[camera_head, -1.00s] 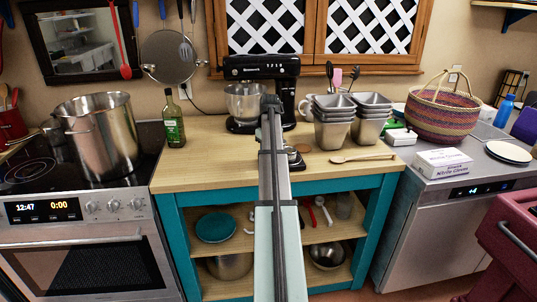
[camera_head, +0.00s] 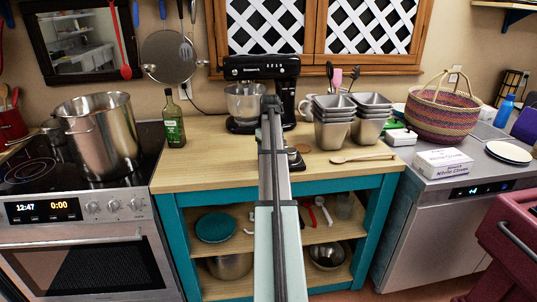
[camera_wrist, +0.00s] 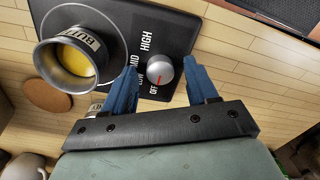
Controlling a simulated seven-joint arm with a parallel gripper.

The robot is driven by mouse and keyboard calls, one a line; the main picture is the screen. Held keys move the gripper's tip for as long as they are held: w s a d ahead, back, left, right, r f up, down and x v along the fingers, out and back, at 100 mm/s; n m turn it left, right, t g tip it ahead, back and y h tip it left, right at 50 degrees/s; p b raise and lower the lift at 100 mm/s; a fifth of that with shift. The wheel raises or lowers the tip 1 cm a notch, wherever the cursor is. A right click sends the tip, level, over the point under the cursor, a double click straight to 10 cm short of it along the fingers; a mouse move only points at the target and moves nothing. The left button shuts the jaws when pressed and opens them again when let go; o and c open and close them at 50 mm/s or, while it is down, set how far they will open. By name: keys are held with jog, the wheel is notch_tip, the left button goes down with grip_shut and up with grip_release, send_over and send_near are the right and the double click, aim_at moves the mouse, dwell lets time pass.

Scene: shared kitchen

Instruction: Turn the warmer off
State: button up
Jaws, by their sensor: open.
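The black warmer (camera_wrist: 172,25) fills the upper part of the wrist view. Its grey round knob (camera_wrist: 160,70) has a red pointer line lying close to the word OFF, with LOW, MID and HIGH marked around it. A metal pot (camera_wrist: 82,52) with yellow contents and a partly readable label sits in the warmer's round well. My gripper (camera_wrist: 160,66) is open, with one blue finger on each side of the knob. Gaps show between fingers and knob; contact is not visible. In the head view my arm hides the gripper and most of the warmer (camera_head: 297,159).
A wooden counter (camera_head: 205,160) carries a stand mixer (camera_head: 262,88), a green bottle (camera_head: 174,120), stacked metal containers (camera_head: 333,132) and a wooden spoon (camera_head: 362,157). A brown round disc (camera_wrist: 47,95) lies near the warmer. A stove with a large pot (camera_head: 103,137) stands left.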

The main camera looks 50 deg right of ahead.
jog(key=shift+r, duration=0.1)
notch_tip(320, 180, up, 14)
jog(key=shift+d+f, duration=0.2)
dwell(0.3)
dwell(0.5)
